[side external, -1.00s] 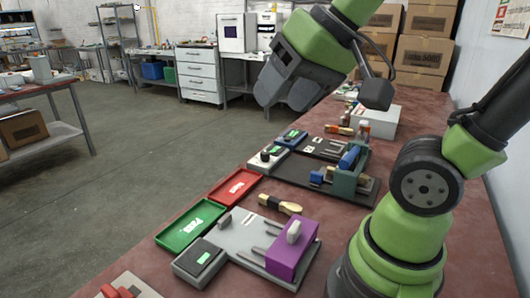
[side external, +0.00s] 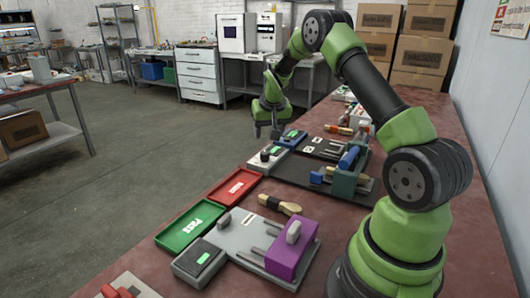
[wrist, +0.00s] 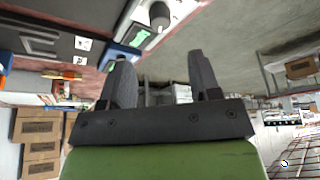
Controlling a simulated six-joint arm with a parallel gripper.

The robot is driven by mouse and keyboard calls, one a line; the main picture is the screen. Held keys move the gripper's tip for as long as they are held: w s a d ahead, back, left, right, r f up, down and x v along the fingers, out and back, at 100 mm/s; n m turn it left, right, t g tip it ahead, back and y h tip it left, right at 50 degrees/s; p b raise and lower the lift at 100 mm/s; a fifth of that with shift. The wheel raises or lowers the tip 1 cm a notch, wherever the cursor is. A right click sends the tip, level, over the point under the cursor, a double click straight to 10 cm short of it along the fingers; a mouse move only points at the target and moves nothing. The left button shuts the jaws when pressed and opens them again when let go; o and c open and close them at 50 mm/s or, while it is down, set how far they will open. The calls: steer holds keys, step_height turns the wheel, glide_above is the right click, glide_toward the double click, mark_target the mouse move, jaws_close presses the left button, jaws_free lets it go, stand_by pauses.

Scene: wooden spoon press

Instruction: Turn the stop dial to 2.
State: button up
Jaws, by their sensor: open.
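A white box (side external: 268,158) with a dark knob (side external: 265,156) and a small green display sits at the left edge of the bench, by the far press. The knob, which looks like a dial, also shows at the top of the wrist view (wrist: 160,14). I cannot read any number or its setting, nor be sure it is the stop dial. My gripper (side external: 266,134) points down just beyond the white box, above and apart from it. In the wrist view my gripper (wrist: 158,60) has its fingers spread with nothing between them.
A blue box (side external: 292,138) sits close to my gripper. The far press (side external: 346,172) has a blue handle. A purple press (side external: 291,250), a red tray (side external: 235,187), a green tray (side external: 191,226) and a wooden-handled brush or spoon (side external: 279,204) lie nearer the camera.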

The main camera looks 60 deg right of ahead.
mark_target(265, 153)
steer(key=x, duration=0.9)
steer(key=shift+w+d+f, duration=0.1)
steer(key=shift+w+f, duration=0.05)
steer(key=shift+f, duration=0.15)
steer(key=c, duration=0.9)
